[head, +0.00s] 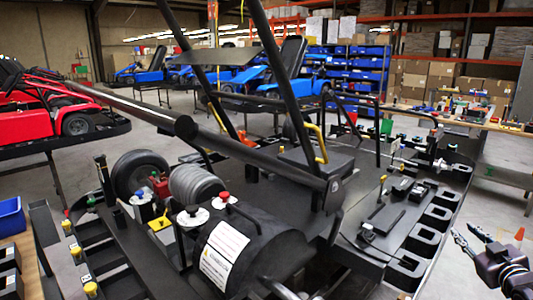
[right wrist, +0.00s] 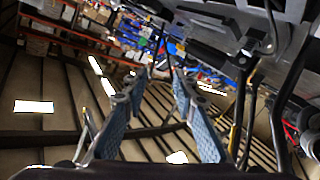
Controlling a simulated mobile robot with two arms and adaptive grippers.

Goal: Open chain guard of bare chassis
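The bare chassis (head: 345,163) is a black frame with roll bars on a stand in the middle of the head view. A black rounded cover (head: 270,240) with a white warning label sits at its near side. I cannot tell for sure whether this is the chain guard; no cover shows raised. My right gripper (head: 462,238) is at the lower right of the head view, beside the stand's right edge and apart from the cover. In the right wrist view its two blue-grey fingers (right wrist: 157,92) stand apart with nothing between them. My left gripper is not in view.
A wheel (head: 140,174) and a grey ribbed cylinder (head: 196,187) stand left of the cover. Black slotted holders (head: 438,216) line the stand's right edge. A red kart (head: 50,105) is at left, blue karts behind. Open floor lies right of the stand.

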